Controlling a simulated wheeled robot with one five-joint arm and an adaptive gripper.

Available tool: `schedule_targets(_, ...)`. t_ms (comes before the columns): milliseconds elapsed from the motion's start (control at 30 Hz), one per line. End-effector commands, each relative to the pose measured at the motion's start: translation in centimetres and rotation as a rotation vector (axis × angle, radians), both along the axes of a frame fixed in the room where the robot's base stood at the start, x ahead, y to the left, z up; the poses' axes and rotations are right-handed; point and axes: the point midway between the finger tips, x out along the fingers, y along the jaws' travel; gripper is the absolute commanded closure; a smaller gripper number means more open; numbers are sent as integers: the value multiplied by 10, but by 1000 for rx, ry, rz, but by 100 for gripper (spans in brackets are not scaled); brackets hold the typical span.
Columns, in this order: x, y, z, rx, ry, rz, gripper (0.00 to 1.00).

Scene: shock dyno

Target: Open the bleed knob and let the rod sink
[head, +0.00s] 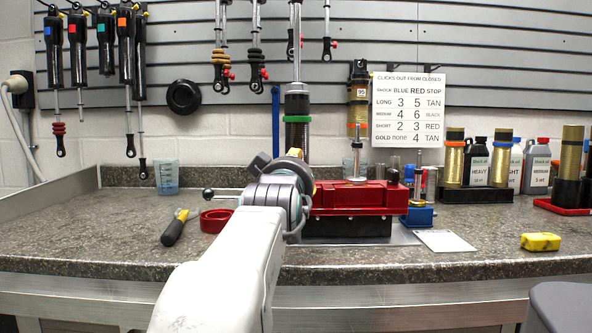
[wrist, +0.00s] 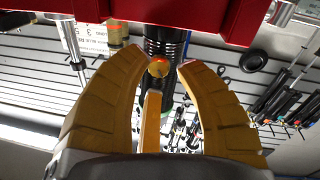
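A black shock body (head: 297,140) with a green ring stands upright behind the red vise (head: 365,198), with a silver shaft (head: 295,45) rising above it. In the wrist view, which looks upside down, the dark ribbed shock (wrist: 168,42) shows below the red vise (wrist: 200,12). A small round gold and red knob (wrist: 158,68) sits in front of it. My gripper (wrist: 165,62) is open, its tan fingers on either side of the knob with gaps visible; I see no clear contact. In the head view my arm hides most of the gripper and the knob.
A chart of clicks (head: 409,110) hangs on the wall. On the counter are a screwdriver (head: 176,228), a red ring (head: 215,219), a blue cup (head: 166,177), a white card (head: 445,241) and a yellow block (head: 540,241). Bottles stand at right. The front left counter is clear.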

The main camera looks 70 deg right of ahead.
Motion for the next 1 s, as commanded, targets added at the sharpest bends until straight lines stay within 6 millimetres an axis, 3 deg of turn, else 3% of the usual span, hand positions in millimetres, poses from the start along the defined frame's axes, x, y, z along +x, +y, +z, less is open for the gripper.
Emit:
schedule_targets(300,-11,52,-1,-3,-1,0,69)
schedule_targets(500,-16,75,-3,-1,0,0,69)
schedule_targets(733,-19,89,-4,-1,0,0,69)
schedule_targets(1000,-19,91,-4,0,0,0,69)
